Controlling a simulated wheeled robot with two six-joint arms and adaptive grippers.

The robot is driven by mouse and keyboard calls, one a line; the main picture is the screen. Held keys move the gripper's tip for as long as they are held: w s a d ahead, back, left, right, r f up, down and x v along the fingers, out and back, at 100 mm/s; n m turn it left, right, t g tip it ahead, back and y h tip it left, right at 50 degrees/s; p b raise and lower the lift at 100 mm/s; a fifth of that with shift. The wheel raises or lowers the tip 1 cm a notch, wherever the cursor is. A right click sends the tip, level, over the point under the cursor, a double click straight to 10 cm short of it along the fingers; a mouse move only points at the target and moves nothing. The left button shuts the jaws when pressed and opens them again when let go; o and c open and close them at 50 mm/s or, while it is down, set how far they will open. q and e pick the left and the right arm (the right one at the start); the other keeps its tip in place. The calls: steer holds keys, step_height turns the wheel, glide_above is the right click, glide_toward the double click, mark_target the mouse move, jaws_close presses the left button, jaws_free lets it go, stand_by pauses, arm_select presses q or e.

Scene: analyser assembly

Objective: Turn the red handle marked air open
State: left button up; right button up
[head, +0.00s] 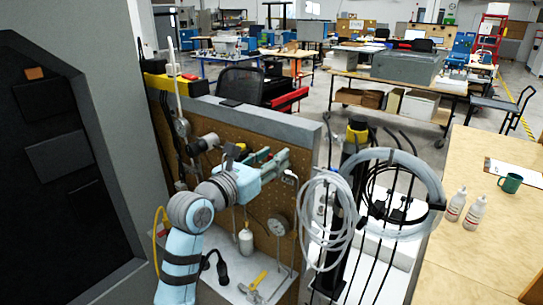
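My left gripper (277,155) is at the end of my pale blue arm, in front of a brown pegboard (264,215). Its two greenish fingers point right and away, with a gap between them and nothing seen held. A small red piece (190,77) shows on top of the yellow and black unit at the panel's upper left, apart from the gripper. I cannot tell whether it is the air handle. No air marking is readable, and my gripper and arm cover part of the board. My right gripper is out of view.
A round gauge (278,225) and a white bottle (246,241) are below the gripper. Coiled clear hoses (328,222) hang to the right. A dark cabinet (60,180) stands close on the left.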

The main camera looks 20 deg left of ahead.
arm_select(q)
steer(key=shift+w, duration=0.2)
jaws_close()
steer(key=w+a+f+n+p, duration=0.1)
steer(key=n+p, duration=0.3)
steer(key=n, duration=0.4)
steer(key=w+a+f+n+p, duration=0.1)
steer(key=a+f+n+p, duration=0.2)
steer(key=n, duration=0.5)
steer(key=shift+a+f+n+p, duration=0.3)
steer(key=shift+a+f+p, duration=0.15)
steer(key=shift+p, duration=0.15)
